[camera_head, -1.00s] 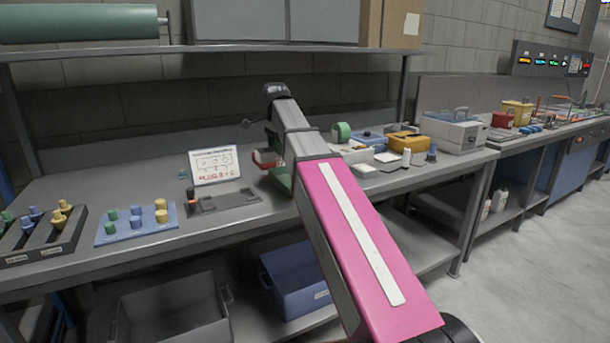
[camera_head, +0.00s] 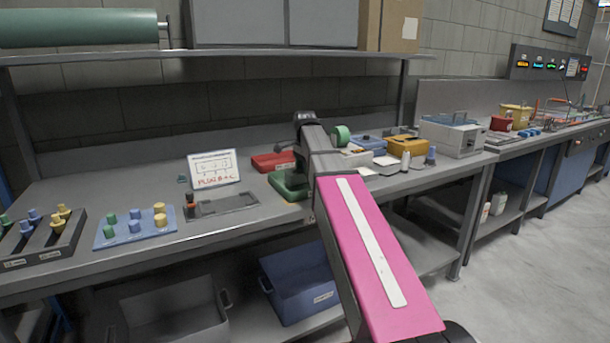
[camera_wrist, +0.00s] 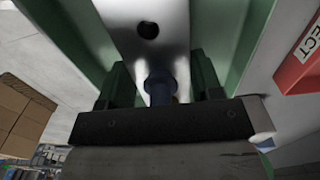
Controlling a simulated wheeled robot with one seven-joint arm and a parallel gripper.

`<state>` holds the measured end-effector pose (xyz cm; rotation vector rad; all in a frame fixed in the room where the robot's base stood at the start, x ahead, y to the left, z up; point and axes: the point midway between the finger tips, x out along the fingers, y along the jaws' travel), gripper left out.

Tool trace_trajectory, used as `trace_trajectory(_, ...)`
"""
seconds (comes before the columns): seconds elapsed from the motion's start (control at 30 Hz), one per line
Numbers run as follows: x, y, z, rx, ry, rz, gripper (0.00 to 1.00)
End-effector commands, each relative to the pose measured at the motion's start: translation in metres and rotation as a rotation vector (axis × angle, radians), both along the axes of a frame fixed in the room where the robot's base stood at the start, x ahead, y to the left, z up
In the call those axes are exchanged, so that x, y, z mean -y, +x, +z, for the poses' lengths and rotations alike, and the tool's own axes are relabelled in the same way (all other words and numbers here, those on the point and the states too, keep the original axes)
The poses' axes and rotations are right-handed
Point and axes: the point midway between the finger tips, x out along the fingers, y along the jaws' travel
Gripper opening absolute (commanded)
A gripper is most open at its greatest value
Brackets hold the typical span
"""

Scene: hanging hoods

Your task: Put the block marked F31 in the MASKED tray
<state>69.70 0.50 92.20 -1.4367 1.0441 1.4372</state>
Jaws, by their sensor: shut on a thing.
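In the wrist view a pale metal block (camera_wrist: 140,55) has one dark open hole and a dark blue plug (camera_wrist: 160,88) in its face. My gripper (camera_wrist: 162,80) has its dark fingers at either side of the block and is shut on it. Green walls of a tray (camera_wrist: 253,30) stand around the block. In the head view the green tray (camera_head: 288,187) stands on the bench, partly behind my arm, which hides the gripper and block. No F31 mark and no MASKED label can be read.
A red tray (camera_head: 272,162) is behind the green one; its label in the wrist view (camera_wrist: 304,50) ends in "ECT". A sign (camera_head: 214,167) reads "PLUG B+C". A grey fixture (camera_head: 228,205), a blue plug board (camera_head: 135,240) and a dark plug rack (camera_head: 60,250) are left.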

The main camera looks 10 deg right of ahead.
Motion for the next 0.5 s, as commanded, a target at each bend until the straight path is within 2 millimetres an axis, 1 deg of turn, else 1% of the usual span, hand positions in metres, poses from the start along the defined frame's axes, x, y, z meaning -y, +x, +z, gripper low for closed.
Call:
trace_trajectory(0.03,0.0,-0.001,-0.007,-0.001,0.0,0.0,0.14)
trace_trajectory(0.1,0.0,-0.001,-0.015,0.0,0.0,0.0,0.14)
trace_trajectory(0.17,0.0,0.0,-0.019,0.0,0.0,0.0,0.14)
trace_trajectory(0.5,0.0,0.0,-0.021,0.001,0.0,0.0,0.14)
